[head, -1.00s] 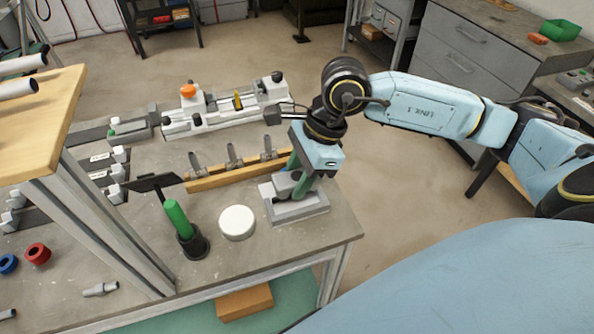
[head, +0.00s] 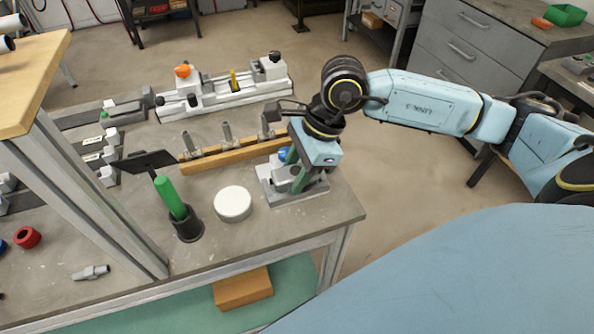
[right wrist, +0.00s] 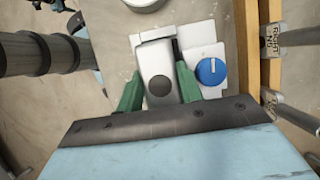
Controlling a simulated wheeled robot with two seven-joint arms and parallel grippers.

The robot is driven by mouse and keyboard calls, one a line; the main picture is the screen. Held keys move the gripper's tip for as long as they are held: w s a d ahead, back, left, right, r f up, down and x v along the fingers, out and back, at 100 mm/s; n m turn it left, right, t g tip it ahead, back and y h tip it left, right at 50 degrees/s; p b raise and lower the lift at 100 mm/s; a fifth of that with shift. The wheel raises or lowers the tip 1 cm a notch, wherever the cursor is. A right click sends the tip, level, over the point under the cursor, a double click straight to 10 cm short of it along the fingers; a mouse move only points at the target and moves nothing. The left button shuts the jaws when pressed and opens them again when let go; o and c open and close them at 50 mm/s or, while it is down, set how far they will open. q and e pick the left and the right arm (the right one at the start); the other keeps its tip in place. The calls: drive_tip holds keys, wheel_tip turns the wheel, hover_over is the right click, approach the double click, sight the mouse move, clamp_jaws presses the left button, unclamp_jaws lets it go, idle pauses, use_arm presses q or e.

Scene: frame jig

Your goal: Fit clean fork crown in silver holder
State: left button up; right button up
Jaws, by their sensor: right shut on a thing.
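My right gripper (head: 293,173) points down over the silver-grey holder (head: 312,193) near the table's right corner. In the right wrist view its green fingers (right wrist: 158,85) are shut on a light grey piece (right wrist: 157,62) with a dark round spot. This piece sits at the holder; I cannot tell whether it is the fork crown or a part of the holder, nor how deep it sits. A blue knob (right wrist: 211,71) is on the holder, right of the fingers. The gripper partly hides the holder in the head view. My left gripper is not in view.
A wooden rail (head: 236,157) with several upright grey fittings stands just behind the holder. A white round disc (head: 233,203) and a green-handled tool (head: 170,198) in a black cup are to its left. A white jig (head: 225,95) lies farther back. A metal post (head: 85,200) stands left.

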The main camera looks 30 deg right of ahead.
drive_tip(key=shift+s+f, duration=0.2)
drive_tip(key=shift+f, duration=0.45)
drive_tip(key=o, duration=1)
drive_tip(key=shift+o, duration=0.8)
drive_tip(key=p+v, duration=0.1)
drive_tip(key=v, duration=0.1)
drive_tip(key=p+v, duration=0.1)
drive_tip(key=v, duration=0.2)
drive_tip(key=p+v, duration=0.2)
drive_tip(key=v, duration=0.1)
drive_tip(key=shift+w+a+r, duration=0.15)
drive_tip(key=shift+w+r, duration=0.05)
drive_tip(key=shift+w, duration=0.1)
drive_tip(key=shift+s+d+r, duration=0.1)
drive_tip(key=shift+d+r, duration=0.1)
drive_tip(key=shift+r, duration=0.25)
